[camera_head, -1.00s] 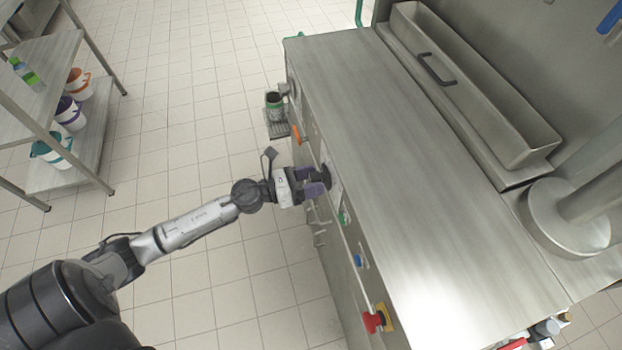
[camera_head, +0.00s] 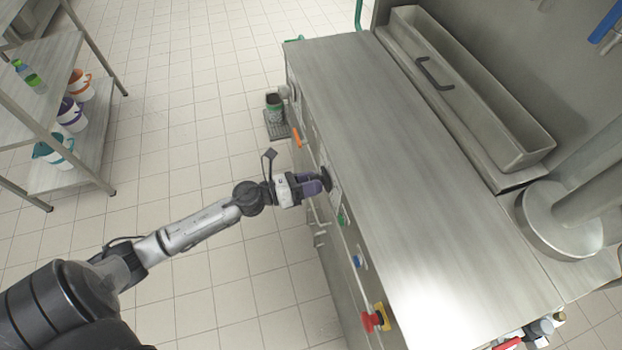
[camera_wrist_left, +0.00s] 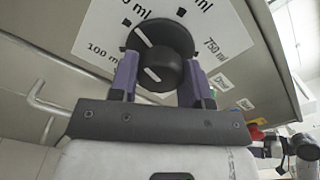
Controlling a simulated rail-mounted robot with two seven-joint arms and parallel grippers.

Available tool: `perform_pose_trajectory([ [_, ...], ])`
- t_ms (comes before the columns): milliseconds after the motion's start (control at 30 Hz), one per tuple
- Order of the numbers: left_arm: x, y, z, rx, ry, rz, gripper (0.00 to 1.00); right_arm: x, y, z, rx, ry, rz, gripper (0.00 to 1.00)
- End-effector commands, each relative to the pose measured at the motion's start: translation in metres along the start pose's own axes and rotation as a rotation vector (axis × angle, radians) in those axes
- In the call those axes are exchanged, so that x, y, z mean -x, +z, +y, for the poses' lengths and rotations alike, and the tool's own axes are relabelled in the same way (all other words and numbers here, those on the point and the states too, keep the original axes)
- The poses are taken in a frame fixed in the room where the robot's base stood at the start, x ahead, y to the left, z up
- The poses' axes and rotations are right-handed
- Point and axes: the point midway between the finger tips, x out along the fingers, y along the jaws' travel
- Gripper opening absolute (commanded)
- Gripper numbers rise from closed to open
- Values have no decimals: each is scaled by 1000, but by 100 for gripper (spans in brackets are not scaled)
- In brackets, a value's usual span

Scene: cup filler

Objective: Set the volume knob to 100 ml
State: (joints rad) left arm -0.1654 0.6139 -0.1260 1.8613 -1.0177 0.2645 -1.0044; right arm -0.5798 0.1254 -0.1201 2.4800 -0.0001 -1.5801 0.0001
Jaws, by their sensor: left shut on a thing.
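The black volume knob (camera_wrist_left: 160,52) is on the machine's front, on a white dial plate (camera_wrist_left: 228,38). Its white line points to the upper left, near a dot by a partly cut-off ml label. The "100 ml" label (camera_wrist_left: 104,54) is lower on the left and "750 ml" is on the right. My left gripper (camera_wrist_left: 160,80) is shut on the knob, one purple finger on each side. In the head view the left gripper (camera_head: 322,180) meets the dark knob (camera_head: 327,178) at the machine's front edge. An arm part, seemingly my right one, shows small at the wrist view's lower right; its jaws are unclear.
The steel machine (camera_head: 400,190) has a green button (camera_head: 341,219), a blue button (camera_head: 357,261) and a red emergency stop (camera_head: 370,321) along its front. Floor between is clear.

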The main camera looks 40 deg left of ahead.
Motion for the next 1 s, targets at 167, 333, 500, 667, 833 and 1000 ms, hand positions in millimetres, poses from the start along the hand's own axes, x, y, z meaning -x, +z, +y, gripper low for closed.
perform_pose_trajectory([
  [167,0,3,-2,172,3,0,20,18,-6,0,-4,-3,1,100],
  [333,0,4,-2,334,2,0,20,31,-10,-1,-8,-6,1,100],
  [500,0,3,-2,495,1,1,20,44,-15,-1,-9,-7,1,100],
  [667,0,3,-2,640,2,0,20,56,-19,0,-9,-7,1,100],
  [833,0,3,-2,777,1,0,20,67,-22,1,-7,-6,1,100],
  [1000,0,2,-1,890,0,0,20,75,-24,2,-2,-2,0,100],
])
